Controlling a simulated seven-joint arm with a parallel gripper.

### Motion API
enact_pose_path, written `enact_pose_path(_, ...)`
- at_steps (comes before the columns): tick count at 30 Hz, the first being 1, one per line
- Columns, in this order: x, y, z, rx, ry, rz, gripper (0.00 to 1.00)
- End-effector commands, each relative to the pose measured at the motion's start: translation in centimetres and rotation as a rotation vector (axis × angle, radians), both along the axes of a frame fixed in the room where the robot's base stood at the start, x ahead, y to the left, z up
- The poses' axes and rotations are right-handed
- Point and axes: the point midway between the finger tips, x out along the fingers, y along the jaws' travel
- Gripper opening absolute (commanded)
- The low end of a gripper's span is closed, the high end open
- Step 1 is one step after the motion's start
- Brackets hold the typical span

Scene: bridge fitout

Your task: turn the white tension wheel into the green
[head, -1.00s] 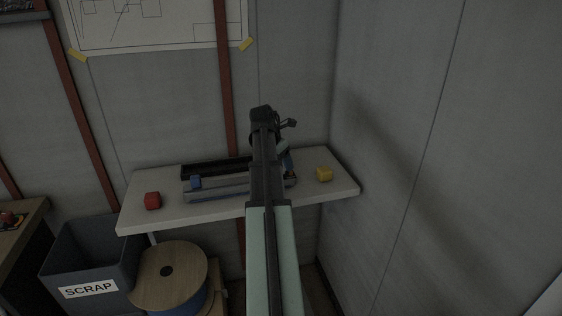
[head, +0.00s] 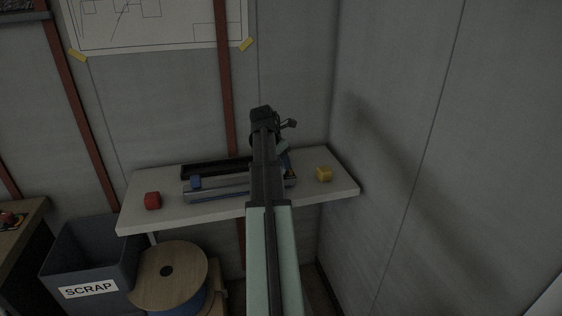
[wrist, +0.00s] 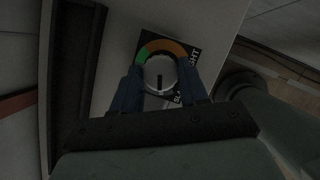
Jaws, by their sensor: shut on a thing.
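The white tension wheel (wrist: 157,79) shows in the wrist view, with a dark pointer mark on its face. It sits on a black dial plate whose arc has a green part (wrist: 143,57) at the left and an orange part (wrist: 168,47) along the top and right. The pointer's exact reading is hard to tell in the dim light. My gripper (wrist: 161,78) is shut on the wheel, one blue finger on each side of it.
A white shelf (head: 224,209) carries a grey rail device (head: 230,186) with a blue block (head: 195,182) on it. A red cube (head: 152,200) lies to the left, a yellow cube (head: 324,174) to the right. A scrap bin (head: 90,262) and cable reel (head: 168,275) stand below. The wall is close at right.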

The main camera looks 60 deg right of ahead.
Motion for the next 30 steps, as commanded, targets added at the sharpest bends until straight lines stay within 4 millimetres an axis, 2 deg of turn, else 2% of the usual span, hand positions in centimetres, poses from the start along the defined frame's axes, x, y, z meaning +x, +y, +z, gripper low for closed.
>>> enact_pose_path(11,0.18,-0.14,0.03,0.0,0.001,-0.137,0.13)
enact_pose_path(30,0.52,-0.47,0.02,-0.001,0.001,-0.724,0.13)
